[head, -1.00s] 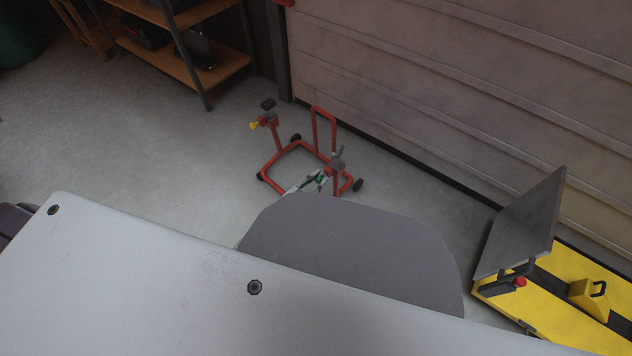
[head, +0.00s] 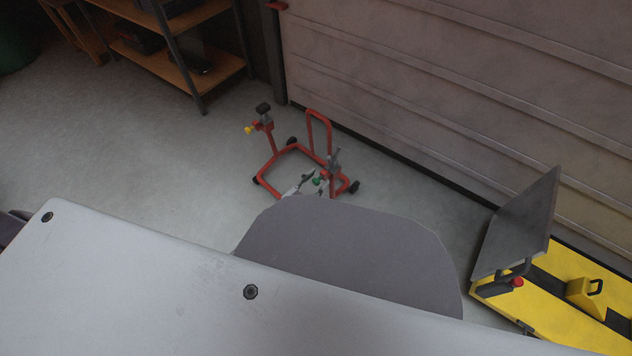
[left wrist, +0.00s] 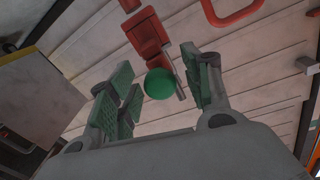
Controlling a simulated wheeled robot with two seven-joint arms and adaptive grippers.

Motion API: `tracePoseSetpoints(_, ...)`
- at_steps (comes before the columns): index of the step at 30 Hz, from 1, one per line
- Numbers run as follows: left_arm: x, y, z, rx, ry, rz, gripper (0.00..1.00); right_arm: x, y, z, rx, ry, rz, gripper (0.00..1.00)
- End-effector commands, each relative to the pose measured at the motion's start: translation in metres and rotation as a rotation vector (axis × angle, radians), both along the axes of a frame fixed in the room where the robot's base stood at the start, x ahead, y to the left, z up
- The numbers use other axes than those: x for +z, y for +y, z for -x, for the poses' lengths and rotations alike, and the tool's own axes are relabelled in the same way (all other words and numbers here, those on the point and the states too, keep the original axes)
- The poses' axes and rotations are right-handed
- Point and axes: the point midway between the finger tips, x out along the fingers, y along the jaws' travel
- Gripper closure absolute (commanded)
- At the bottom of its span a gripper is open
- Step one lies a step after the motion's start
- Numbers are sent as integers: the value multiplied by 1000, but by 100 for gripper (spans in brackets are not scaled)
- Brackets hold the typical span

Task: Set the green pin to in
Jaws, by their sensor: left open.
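The green pin (head: 317,181) is a small round knob on the right upright of a red paddock stand (head: 269,171) on the floor. In the left wrist view the green pin (left wrist: 159,84) faces the camera, with a red bracket (left wrist: 148,36) and a grey rod behind it. My left gripper (head: 313,184) is open at the pin, mostly hidden by my own grey body. In the left wrist view its green-grey finger pads (left wrist: 158,76) stand on both sides of the knob, with gaps visible. My right gripper is not in view.
A yellow knob (head: 249,130) is on the stand's left upright. A ribbed wall (head: 450,110) runs behind the stand. A yellow lift (head: 555,320) with a grey plate is at right, shelves (head: 185,65) at upper left. Floor left of the stand is clear.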

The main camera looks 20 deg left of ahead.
Motion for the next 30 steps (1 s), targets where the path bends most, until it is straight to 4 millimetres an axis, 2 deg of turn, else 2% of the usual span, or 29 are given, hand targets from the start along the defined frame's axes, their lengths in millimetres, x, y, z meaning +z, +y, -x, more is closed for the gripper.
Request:
tracePoseSetpoints(11, -1, 10, 19, 0, 1, -2, 51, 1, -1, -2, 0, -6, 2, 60)
tracePoseSetpoints(30, -1, 40, 80, 0, 1, -2, 51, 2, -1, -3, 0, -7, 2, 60)
